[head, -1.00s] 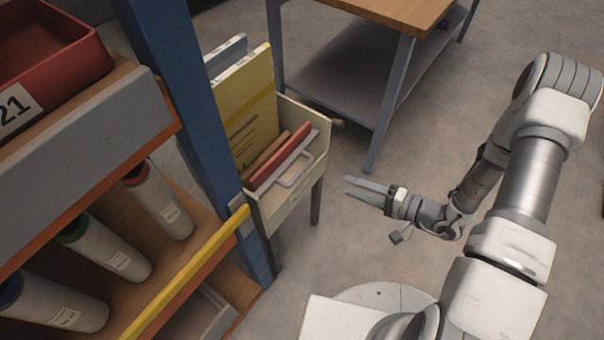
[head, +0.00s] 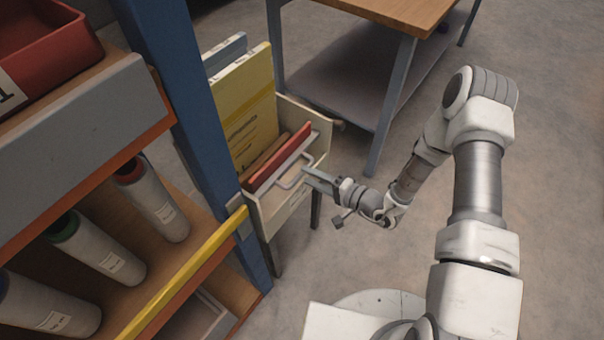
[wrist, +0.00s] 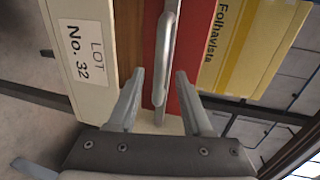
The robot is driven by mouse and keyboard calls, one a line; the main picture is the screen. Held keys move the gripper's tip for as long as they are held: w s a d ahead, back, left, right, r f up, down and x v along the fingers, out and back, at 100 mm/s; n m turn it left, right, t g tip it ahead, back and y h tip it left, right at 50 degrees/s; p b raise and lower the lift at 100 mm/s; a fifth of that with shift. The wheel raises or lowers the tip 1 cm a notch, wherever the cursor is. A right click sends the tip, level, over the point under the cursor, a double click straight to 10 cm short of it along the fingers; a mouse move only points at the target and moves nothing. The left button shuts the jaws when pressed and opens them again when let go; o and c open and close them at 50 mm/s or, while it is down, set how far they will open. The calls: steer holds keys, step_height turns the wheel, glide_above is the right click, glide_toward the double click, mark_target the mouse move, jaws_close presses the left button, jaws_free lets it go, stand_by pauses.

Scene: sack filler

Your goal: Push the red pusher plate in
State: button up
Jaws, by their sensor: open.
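The red pusher plate (head: 281,156) stands upright in the cream box of the sack filler, and it also shows in the wrist view (wrist: 188,75). My gripper (head: 312,178) is at the box's front wall, near the handle. In the wrist view my gripper (wrist: 160,80) is open, its fingers on either side of the handle (wrist: 164,60) without closing on it. Whether the fingers touch anything cannot be told.
The cream box (head: 290,213) carries a "LOT No. 32" label in the wrist view. A yellow panel (head: 243,105) stands behind the plates. A blue post (head: 178,100) and shelf with tubes are at left. A workbench (head: 390,60) is behind; floor at right is clear.

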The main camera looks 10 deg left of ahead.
mark_target(302, 173)
steer(key=shift+x, duration=1.7)
jaws_close()
